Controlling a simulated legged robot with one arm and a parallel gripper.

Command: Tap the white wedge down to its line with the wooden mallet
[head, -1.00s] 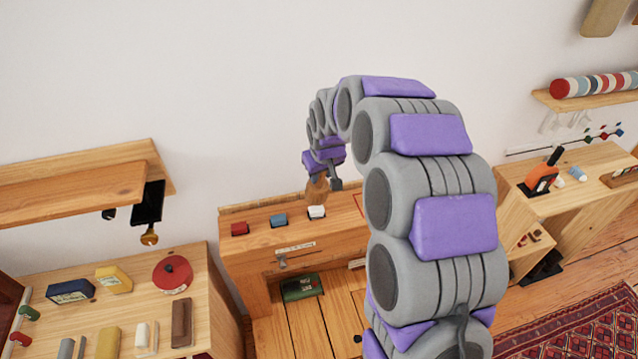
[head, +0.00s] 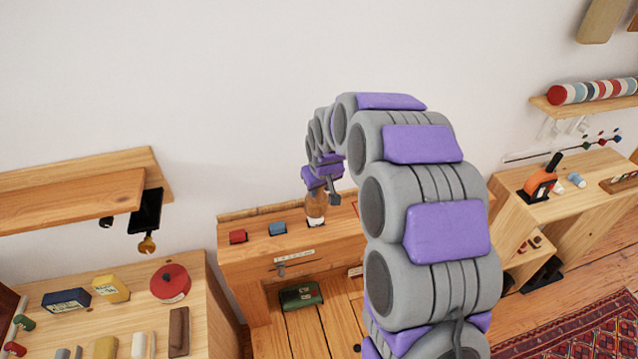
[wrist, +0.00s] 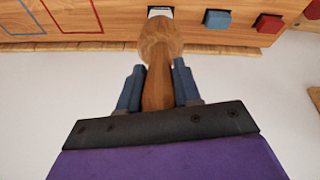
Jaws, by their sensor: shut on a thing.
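My gripper (head: 322,184) is shut on the handle of the wooden mallet (head: 316,205); in the wrist view the handle (wrist: 158,86) runs between the two blue-grey fingers. The round mallet head (wrist: 160,38) points away from my gripper, toward the wooden bench. The white wedge (wrist: 160,11) shows just beyond the head in the wrist view, partly covered by it. In the head view the mallet is over the white wedge and hides most of it. I cannot tell whether they touch. No line on the white wedge can be made out.
A blue block (head: 277,229) and a red block (head: 238,237) stand left of the mallet on the bench top (head: 255,250). A wall lies close behind. A side table (head: 130,318) with several loose items is at left; another bench (head: 560,205) is at right.

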